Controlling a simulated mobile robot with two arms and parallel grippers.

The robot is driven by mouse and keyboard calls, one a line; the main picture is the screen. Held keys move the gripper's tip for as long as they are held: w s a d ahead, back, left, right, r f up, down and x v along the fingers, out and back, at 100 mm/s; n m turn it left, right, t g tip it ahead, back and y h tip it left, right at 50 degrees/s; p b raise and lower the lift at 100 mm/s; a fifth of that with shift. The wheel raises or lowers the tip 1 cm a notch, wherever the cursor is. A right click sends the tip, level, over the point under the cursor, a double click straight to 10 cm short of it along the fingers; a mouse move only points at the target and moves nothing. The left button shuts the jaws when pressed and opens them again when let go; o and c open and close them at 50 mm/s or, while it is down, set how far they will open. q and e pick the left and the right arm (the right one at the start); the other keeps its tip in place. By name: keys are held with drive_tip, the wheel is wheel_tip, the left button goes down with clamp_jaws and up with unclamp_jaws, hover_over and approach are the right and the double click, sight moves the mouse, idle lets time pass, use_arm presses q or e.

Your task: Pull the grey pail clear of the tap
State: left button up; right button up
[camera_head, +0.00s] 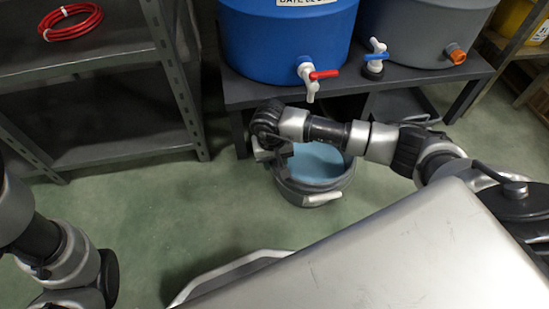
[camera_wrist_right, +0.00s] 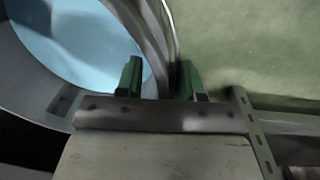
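The grey pail (camera_head: 345,183) stands on the floor in front of the bench, with pale blue liquid in it. Its light handle grip (camera_head: 322,200) hangs at the front side. The red-levered tap (camera_head: 310,78) is on the blue barrel, above and behind the pail. My right gripper (camera_head: 273,160) is at the pail's left rim; my forearm hides the far rim. In the right wrist view, the gripper's green-padded fingers (camera_wrist_right: 161,78) straddle the pail's wall, one over the liquid and one outside. Whether both pads press on it is unclear. My left gripper is out of frame.
A blue barrel (camera_head: 285,40) and a grey barrel (camera_head: 415,30) with a blue-levered tap (camera_head: 376,56) stand on a low dark bench (camera_head: 240,92). A metal shelf (camera_head: 120,95) with a red hose coil (camera_head: 70,20) is at left. Green floor (camera_head: 190,215) is clear left of the pail.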

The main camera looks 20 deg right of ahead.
clamp_jaws()
idle(1.4)
